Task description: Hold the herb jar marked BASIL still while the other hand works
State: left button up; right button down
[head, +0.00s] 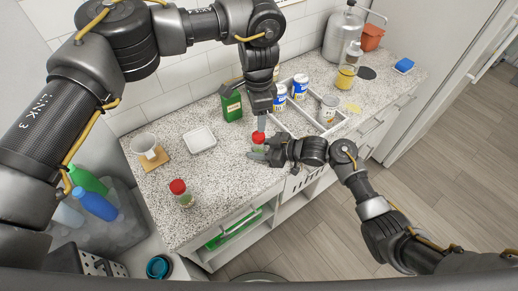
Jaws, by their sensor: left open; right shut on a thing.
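A herb jar with a red lid (258,137) stands on the counter near its front edge. My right gripper (257,151) reaches in from the right and is shut on this jar, low around its body. My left gripper (262,122) points down right above the red lid and is open. The picture is too small to tell whether its fingers touch the lid. The labels on both jars are too small to read, so I cannot tell which is marked BASIL.
A divided white tray (299,124) with cans (301,85) lies right of the grippers. A green box (231,104) stands behind them. The counter (222,178) is clear between the two jars.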

aim_at(259, 135)
pick_arm(q)
jog(key=m, duration=1.8)
jog(key=w+a+r+m, duration=0.1)
jog(key=m, duration=0.9)
jog(key=shift+w+t, duration=0.1)
jog(key=shift+t, duration=0.2)
jog(key=m, duration=0.5)
jog(key=shift+f, duration=0.2)
jog(key=m, duration=0.5)
jog(key=shift+s+d+f, duration=0.15)
jog(key=shift+s+d, duration=0.05)
jog(key=shift+s, duration=0.1)
jog(key=m, duration=0.6)
jog(key=shift+s+d+f+m, duration=0.1)
jog(key=shift+s+d+m, duration=0.15)
jog(key=shift+m, duration=0.15)
jog(key=m, duration=0.4)
jog(key=shift+m, duration=0.4)
jog(key=shift+f, duration=4)
